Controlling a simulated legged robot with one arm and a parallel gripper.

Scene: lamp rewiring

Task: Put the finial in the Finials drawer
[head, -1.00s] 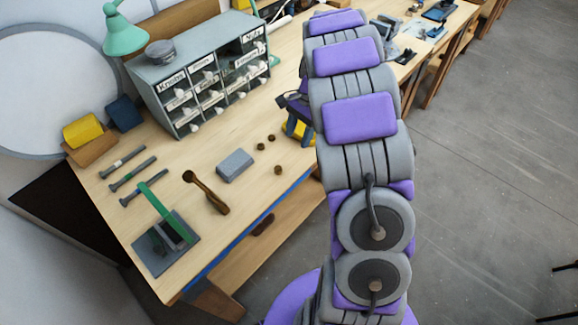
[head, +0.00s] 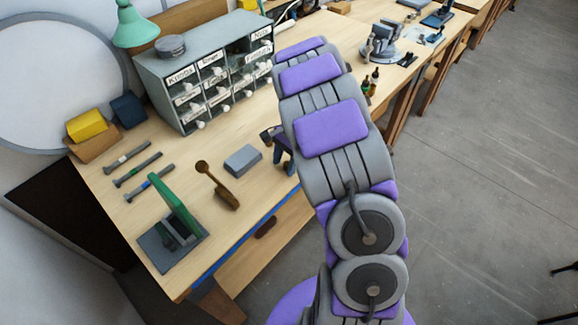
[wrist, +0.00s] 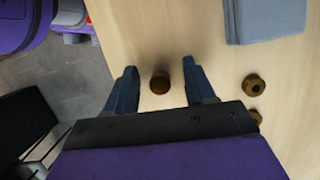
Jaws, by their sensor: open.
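A small brown round piece (wrist: 160,83), which may be the finial, lies on the wooden bench top between my open fingertips in the wrist view. It shows a gap to each finger, so nothing is gripped. My gripper (wrist: 160,82) is open with dark blue-grey fingers; in the head view my gripper (head: 281,147) is low over the bench, partly hidden by my arm. The Finials label is too blurred to read surely.
Two more brown pieces (wrist: 254,84) lie to the right in the wrist view. The bench's front edge is close.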

